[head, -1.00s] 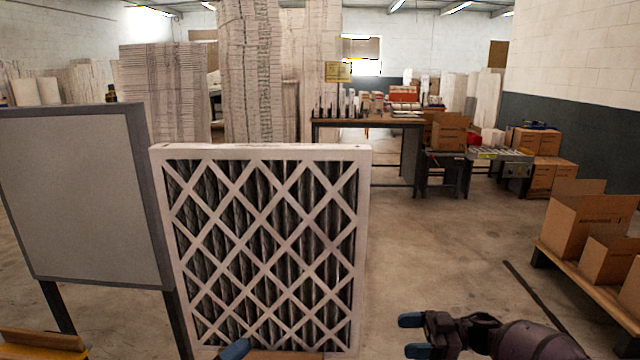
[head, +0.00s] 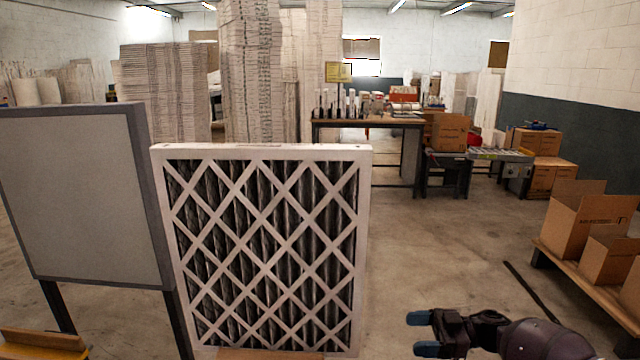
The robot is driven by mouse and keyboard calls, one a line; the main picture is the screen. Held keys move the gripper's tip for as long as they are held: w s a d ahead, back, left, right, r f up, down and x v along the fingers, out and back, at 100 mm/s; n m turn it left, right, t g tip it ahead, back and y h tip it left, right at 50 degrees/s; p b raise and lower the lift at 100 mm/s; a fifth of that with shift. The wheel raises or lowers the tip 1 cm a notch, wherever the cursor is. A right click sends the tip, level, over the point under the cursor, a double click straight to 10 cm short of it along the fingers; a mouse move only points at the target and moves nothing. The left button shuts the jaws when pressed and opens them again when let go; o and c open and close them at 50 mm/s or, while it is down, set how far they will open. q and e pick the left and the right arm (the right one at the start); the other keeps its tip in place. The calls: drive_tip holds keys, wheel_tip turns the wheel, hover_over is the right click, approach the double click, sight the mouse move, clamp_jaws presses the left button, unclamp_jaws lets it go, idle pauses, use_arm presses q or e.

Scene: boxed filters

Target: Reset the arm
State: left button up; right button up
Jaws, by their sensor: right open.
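My right gripper (head: 424,334) is at the bottom, right of centre. Its two blue-tipped fingers point left and are apart, with nothing between them. It is low over the floor, to the right of the large boxed filter and clear of it. The filter (head: 262,250) stands upright in a white frame with a diamond lattice over dark pleats. A brown cardboard edge (head: 268,354) shows at its foot. My left gripper is out of view.
A grey board (head: 75,195) on dark legs stands at the left, close to the filter. Open cardboard boxes (head: 582,225) sit on a low wooden platform (head: 575,273) at the right. A workbench (head: 365,122) stands behind.

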drive_tip(key=w+d+r+m+t+h, duration=0.1)
drive_tip(key=d+r+t+h, duration=0.2)
drive_tip(key=d, duration=1.3)
drive_tip(key=s+f+m+t+h, duration=0.4)
drive_tip(key=s+f+t, duration=0.3)
drive_tip(key=s+f, duration=0.55)
drive_tip(key=s+d+m+g+h, duration=0.1)
drive_tip(key=s+d+h, duration=0.4)
drive_tip(key=s, duration=0.7)
drive_tip(key=s+d+m+g+h, duration=0.1)
drive_tip(key=s+d+m+h, duration=0.15)
drive_tip(key=s+h, duration=0.65)
drive_tip(key=s+a+f+m+t+y, duration=0.1)
drive_tip(key=a+m, duration=0.3)
drive_tip(key=a, duration=0.5)
drive_tip(key=s+a+f+m+t+y, duration=0.1)
drive_tip(key=a+f+m+y, duration=0.1)
drive_tip(key=a, duration=0.6)
drive_tip(key=shift+s+a+f+m, duration=0.15)
drive_tip(key=shift+a+f+m, duration=0.25)
drive_tip(key=shift+f+m, duration=0.6)
drive_tip(key=shift+r, duration=0.2)
